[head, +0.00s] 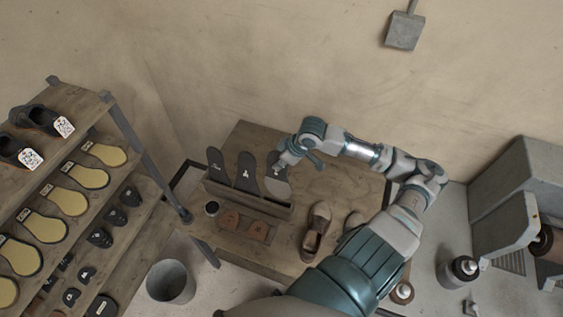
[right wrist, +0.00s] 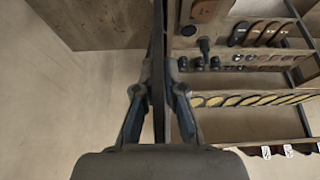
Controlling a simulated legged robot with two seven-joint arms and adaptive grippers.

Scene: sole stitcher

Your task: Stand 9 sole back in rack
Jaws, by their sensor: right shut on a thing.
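A wooden rack (head: 240,201) stands on the wooden bench. Two dark soles, a left one (head: 216,167) and a middle one (head: 246,172), stand upright in it with small white marks. My right gripper (head: 283,166) is shut on a third sole (head: 276,187), dark at the top and grey below, at the rack's right end. In the right wrist view the sole (right wrist: 158,40) shows edge-on as a thin dark strip between the fingers (right wrist: 158,78). Its number is not readable, and I cannot tell whether its lower end touches the rack floor. My left gripper is not in view.
On the bench (head: 250,136) are brown pieces (head: 256,231), a dark cup (head: 211,208) and a brown shoe (head: 317,230). A shelf (head: 90,110) with yellow soles stands left, a grey bin (head: 170,282) below, and a grey machine (head: 515,190) right.

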